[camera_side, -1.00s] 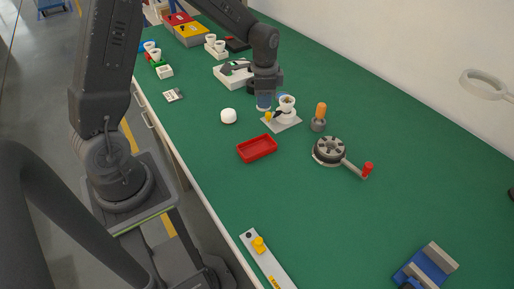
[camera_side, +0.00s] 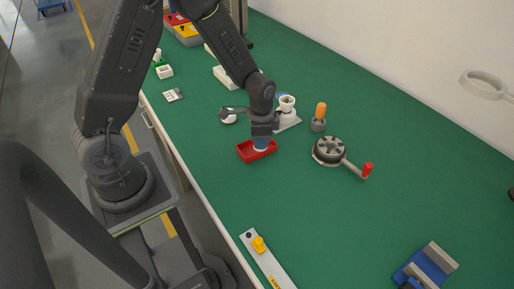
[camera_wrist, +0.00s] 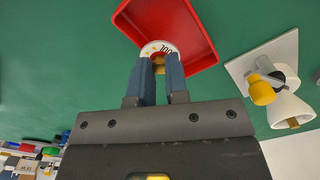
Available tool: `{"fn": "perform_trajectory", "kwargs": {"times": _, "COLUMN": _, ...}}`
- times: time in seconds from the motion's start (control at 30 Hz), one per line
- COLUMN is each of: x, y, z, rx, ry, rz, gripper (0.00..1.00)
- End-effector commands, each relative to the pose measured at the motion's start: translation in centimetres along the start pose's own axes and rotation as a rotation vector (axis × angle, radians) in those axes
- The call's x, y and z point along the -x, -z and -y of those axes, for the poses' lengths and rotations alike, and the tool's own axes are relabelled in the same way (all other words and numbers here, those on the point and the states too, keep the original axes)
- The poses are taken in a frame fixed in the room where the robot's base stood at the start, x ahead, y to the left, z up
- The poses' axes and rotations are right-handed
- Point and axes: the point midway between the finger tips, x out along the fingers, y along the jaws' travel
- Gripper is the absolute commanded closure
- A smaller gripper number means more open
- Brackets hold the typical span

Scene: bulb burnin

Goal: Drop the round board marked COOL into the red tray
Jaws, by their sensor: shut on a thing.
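The red tray (camera_side: 244,153) lies on the green bench in the side view, and it also shows at the top of the wrist view (camera_wrist: 209,47). My gripper (camera_side: 261,142) is above the tray, pointing down. In the wrist view my blue fingers (camera_wrist: 158,72) are shut on a round white board (camera_wrist: 150,47) with a yellowish middle part between them. Dark lettering on its rim is only partly visible, and the fingers hide the rest. The board is over the tray; I cannot tell whether it touches the tray floor.
A grey plate with a white lamp socket (camera_side: 286,112) and yellow knob (camera_wrist: 262,92) stands close behind the tray. An orange-handled tool (camera_side: 320,112) and a dark round fixture with a red-knobbed crank (camera_side: 329,151) are to the right. A white dome (camera_side: 229,119) is left. The bench front is mostly clear.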

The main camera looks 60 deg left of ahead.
Motion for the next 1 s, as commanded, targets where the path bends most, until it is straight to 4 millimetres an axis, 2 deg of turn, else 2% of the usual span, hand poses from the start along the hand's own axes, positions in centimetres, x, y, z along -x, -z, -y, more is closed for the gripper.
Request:
{"fn": "perform_trajectory", "kwargs": {"times": 0.3, "x": -0.2, "y": 0.0, "z": 0.0, "rx": 0.000, "ry": 0.000, "rz": 0.000, "gripper": 1.00}}
{"fn": "perform_trajectory", "kwargs": {"times": 0.33, "x": -0.2, "y": 0.0, "z": 0.0, "rx": 0.000, "ry": 0.000, "rz": 0.000, "gripper": 0.84}}
{"fn": "perform_trajectory", "kwargs": {"times": 0.63, "x": -0.2, "y": 0.0, "z": 0.0, "rx": 0.000, "ry": 0.000, "rz": 0.000, "gripper": 0.56}}
{"fn": "perform_trajectory", "kwargs": {"times": 0.87, "x": -0.1, "y": 0.0, "z": 0.0, "rx": 0.000, "ry": 0.000, "rz": 0.000, "gripper": 0.56}}
{"fn": "perform_trajectory", "kwargs": {"times": 1.0, "x": 0.9, "y": 0.1, "z": 0.1, "rx": 0.000, "ry": 0.001, "rz": -0.002, "gripper": 0.56}}
